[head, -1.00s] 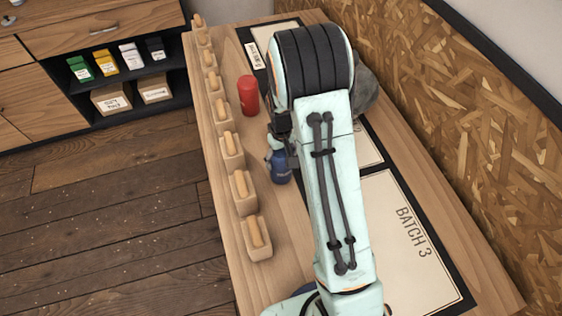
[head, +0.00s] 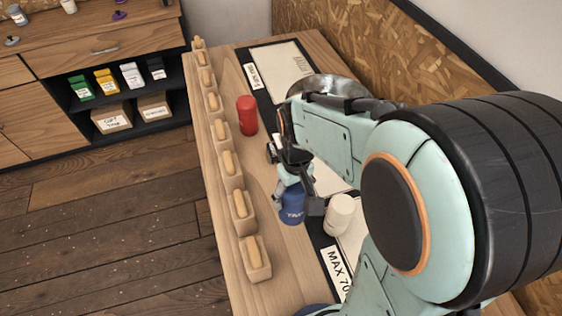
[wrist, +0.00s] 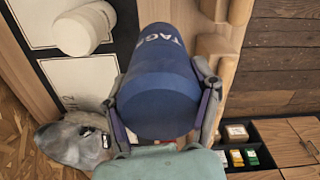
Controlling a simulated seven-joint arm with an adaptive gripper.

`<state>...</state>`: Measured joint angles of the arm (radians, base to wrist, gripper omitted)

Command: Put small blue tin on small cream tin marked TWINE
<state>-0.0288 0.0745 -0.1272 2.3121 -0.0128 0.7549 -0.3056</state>
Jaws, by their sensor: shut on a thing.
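The small blue tin (head: 292,207), lettered TAGS in the wrist view (wrist: 160,85), is held between the two fingers of my gripper (head: 297,190). The fingers press on its opposite sides in the wrist view. I cannot tell its height above the bench. A small cream tin (head: 340,214) stands on the bench just right of the blue tin in the head view. It also shows at the upper left of the wrist view (wrist: 84,28), apart from the blue tin. No TWINE lettering can be read on it.
A red tin (head: 247,115) stands farther back. A row of wooden blocks (head: 240,205) lines the bench's left edge. A shiny grey object (head: 325,84) is partly behind my arm; it also shows in the wrist view (wrist: 72,146). Dark-bordered cream panels (head: 285,68) lie on the bench.

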